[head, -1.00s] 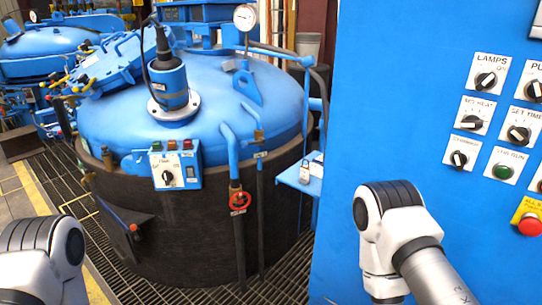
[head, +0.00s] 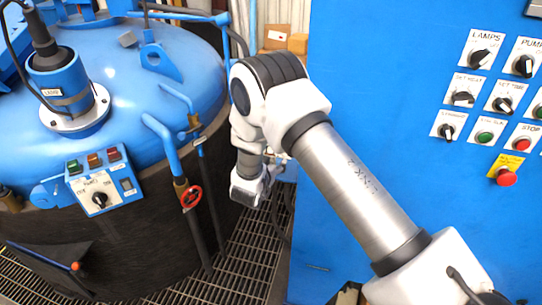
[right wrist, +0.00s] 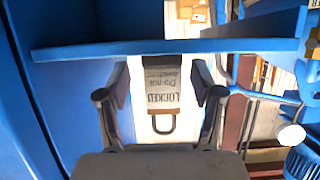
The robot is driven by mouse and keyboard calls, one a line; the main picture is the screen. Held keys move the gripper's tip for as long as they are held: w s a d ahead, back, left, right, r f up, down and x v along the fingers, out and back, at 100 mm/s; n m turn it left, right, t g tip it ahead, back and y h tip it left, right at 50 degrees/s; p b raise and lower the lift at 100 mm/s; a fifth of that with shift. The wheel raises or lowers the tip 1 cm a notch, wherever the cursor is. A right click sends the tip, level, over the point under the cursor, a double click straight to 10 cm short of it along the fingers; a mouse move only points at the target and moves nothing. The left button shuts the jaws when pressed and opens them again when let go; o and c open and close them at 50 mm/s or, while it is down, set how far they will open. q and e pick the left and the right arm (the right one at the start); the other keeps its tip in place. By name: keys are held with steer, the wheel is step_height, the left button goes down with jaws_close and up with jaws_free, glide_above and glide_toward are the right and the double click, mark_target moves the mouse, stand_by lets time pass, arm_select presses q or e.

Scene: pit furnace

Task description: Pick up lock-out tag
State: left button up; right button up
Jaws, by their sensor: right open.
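The lock-out tag (right wrist: 164,98) is a pale tag with dark print reading "LOCKED" and "Do not", upside down in the right wrist view. A dark loop (right wrist: 163,124) shows at its near end. My right gripper (right wrist: 161,80) is open, with one finger on either side of the tag and a gap showing at each side. In the head view, my right arm reaches down beside the furnace to the small blue ledge, and it hides the tag there. My left gripper is out of view.
A blue ledge (right wrist: 170,47) crosses just beyond the fingertips. The blue control cabinet (head: 400,120) stands to the right of my arm. The round furnace (head: 130,230), with a red valve wheel (head: 191,197), stands to the left. Floor grating (head: 250,255) lies between.

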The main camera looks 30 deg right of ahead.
steer(key=shift+w+f, duration=0.25)
steer(key=shift+w, duration=0.15)
steer(key=shift+s+d+r, duration=0.1)
steer(key=shift+s, duration=0.1)
steer(key=c, duration=1)
steer(key=shift+c, duration=0.2)
